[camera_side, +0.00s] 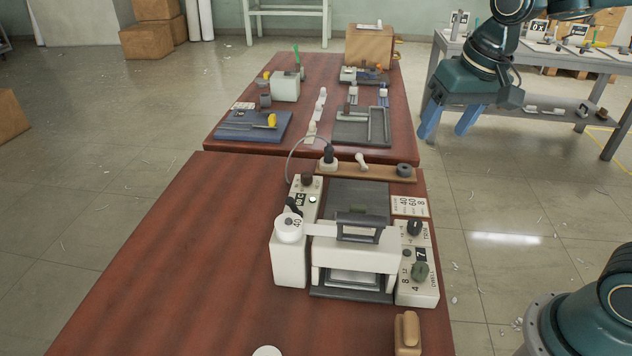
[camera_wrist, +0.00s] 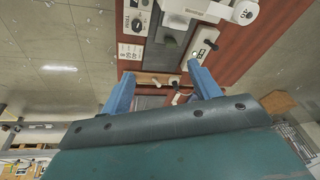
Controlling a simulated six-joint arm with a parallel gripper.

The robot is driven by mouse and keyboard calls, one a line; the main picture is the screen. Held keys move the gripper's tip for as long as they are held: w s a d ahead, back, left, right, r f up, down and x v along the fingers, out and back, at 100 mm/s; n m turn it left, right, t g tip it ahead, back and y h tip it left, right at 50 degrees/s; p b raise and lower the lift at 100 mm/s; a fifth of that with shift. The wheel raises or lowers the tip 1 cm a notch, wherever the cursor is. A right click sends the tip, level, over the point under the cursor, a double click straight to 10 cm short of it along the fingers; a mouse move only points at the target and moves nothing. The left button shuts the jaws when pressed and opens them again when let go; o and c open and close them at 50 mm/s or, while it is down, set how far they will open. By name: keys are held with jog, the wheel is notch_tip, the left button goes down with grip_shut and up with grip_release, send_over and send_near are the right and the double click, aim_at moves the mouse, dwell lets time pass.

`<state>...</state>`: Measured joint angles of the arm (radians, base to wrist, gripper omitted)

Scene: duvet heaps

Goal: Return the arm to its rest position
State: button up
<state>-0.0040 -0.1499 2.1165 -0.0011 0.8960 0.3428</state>
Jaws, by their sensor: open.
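My gripper (camera_side: 451,120) is at the upper right in the side view, to the right of the tables and in the air over the floor. Its two blue fingers point down and stand apart with nothing between them. In the wrist view my gripper (camera_wrist: 162,88) shows both blue fingers spread, also empty. Beyond the fingers in that view lies the red-brown table (camera_wrist: 268,22) with the white machine. No object touches the fingers in either view.
The near table (camera_side: 150,270) carries a white press-like machine (camera_side: 355,250) with dials. The far table (camera_side: 318,75) holds a blue mat (camera_side: 240,128), a grey tray (camera_side: 345,136) and a brown case (camera_side: 369,46). A grey workbench (camera_side: 560,95) stands behind my gripper. Bare floor lies between.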

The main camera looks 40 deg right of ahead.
jog(key=s+n+t, duration=0.2)
jog(key=s+n, duration=0.1)
jog(key=s, duration=1.2)
jog(key=shift+r+n, duration=0.2)
jog(key=shift+n, duration=0.2)
jog(key=shift+d, duration=0.1)
